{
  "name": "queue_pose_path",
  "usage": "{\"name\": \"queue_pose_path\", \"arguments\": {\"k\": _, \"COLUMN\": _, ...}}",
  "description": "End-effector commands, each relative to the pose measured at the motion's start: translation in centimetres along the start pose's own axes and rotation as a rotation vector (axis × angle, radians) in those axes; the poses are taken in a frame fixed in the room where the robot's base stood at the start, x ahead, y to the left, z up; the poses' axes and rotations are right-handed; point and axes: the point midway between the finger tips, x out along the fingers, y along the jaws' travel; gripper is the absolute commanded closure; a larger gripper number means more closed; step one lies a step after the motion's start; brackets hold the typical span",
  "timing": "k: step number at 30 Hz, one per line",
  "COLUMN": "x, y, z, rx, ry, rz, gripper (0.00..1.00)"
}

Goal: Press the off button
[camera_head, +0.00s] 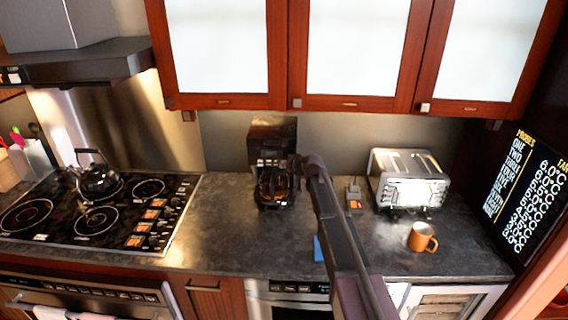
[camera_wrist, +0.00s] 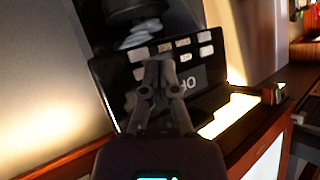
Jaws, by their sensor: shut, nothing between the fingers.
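A black coffee machine (camera_head: 272,135) stands on the counter against the back wall, with a row of buttons on its front. In the wrist view its dark button panel (camera_wrist: 112,77) fills the middle, with several pale grey buttons (camera_wrist: 205,51) in rows. Large, partly hidden lettering shows beside my fingers; I cannot tell for sure which button is off. My gripper (camera_wrist: 167,58) is shut and empty, its tips in front of the panel and covering part of it. I cannot tell whether they touch. In the head view my gripper (camera_head: 299,162) is at the machine's right side.
A small dark device (camera_head: 354,195), a toaster (camera_head: 410,180) and an orange mug (camera_head: 422,238) stand to the right on the counter (camera_head: 230,240). A stove with a kettle (camera_head: 97,178) is at the left. Wall cabinets (camera_head: 350,103) hang above. A blue item (camera_head: 318,249) lies near the front edge.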

Motion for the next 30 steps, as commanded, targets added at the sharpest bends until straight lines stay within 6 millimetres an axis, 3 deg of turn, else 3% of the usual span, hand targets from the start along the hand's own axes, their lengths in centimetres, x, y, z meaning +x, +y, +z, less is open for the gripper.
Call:
{"name": "queue_pose_path", "arguments": {"k": 22, "x": -3.2, "y": -2.3, "z": 2.3, "rx": -0.001, "ry": 0.000, "rz": 0.000, "gripper": 1.00}}
{"name": "queue_pose_path", "arguments": {"k": 30, "x": -3.5, "y": -2.5, "z": 2.5, "rx": 0.000, "ry": 0.000, "rz": 0.000, "gripper": 1.00}}
